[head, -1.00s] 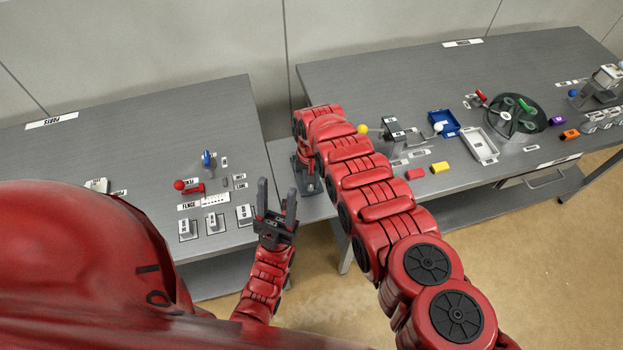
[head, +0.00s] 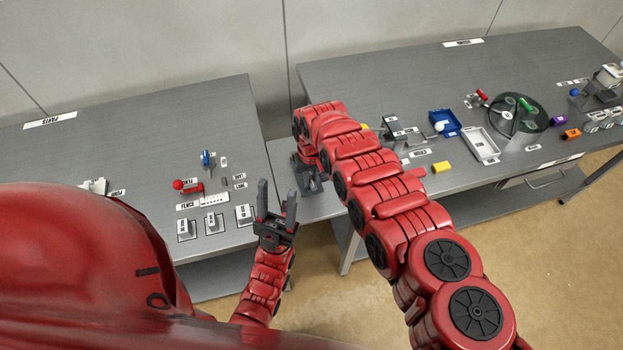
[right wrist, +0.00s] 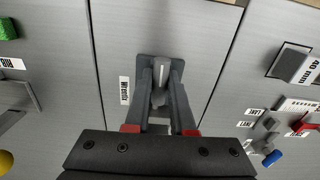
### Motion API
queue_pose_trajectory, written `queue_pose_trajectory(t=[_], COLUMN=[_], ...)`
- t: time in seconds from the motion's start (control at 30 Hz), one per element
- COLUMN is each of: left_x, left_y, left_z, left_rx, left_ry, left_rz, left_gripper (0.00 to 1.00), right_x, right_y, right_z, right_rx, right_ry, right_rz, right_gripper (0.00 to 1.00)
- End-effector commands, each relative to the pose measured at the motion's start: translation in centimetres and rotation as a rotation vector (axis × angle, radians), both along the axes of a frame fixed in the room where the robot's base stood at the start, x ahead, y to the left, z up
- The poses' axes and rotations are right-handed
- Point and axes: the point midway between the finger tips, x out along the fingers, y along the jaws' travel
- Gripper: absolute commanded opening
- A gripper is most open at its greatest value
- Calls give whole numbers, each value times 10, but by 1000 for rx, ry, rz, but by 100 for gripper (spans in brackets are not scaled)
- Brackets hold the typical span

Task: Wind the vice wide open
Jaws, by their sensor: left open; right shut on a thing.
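My right gripper (right wrist: 160,76) is shut on a light grey upright piece (right wrist: 160,95) above a dark plate (right wrist: 145,62), beside a small label (right wrist: 124,90) whose text is hard to read. In the head view the dark base (head: 309,186) shows on the narrow bench between the two tables; my right forearm hides much of it. I cannot tell whether this is the vice. A grey block-shaped device (head: 392,124) with a white-ended crank stands on the right table. My left gripper (head: 277,188) is open and empty, in front of the narrow bench.
The left table holds a red-knobbed lever (head: 188,186), a blue knob (head: 206,158) and several grey blocks. My right arm crosses in front of that table.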

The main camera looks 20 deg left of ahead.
Motion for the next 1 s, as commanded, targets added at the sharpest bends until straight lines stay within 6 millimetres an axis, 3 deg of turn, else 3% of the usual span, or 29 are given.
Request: queue_pose_trajectory(t=[0.27,0.57,0.8,1.0], left_x=[0,0,0,0], left_y=[0,0,0,0], left_z=[-12,-11,-24,-23], left_rx=[0,0,0,0], left_ry=[0,0,0,0], left_rz=[0,0,0,0], left_gripper=[50,50,50,50], right_x=[0,0,0,0], right_y=[0,0,0,0], right_z=[-2,-1,-2,0], right_rx=[-1,-1,-1,-1], right_ry=[1,1,1,1], right_rz=[193,215,392,419], right_gripper=[0,0,0,0])
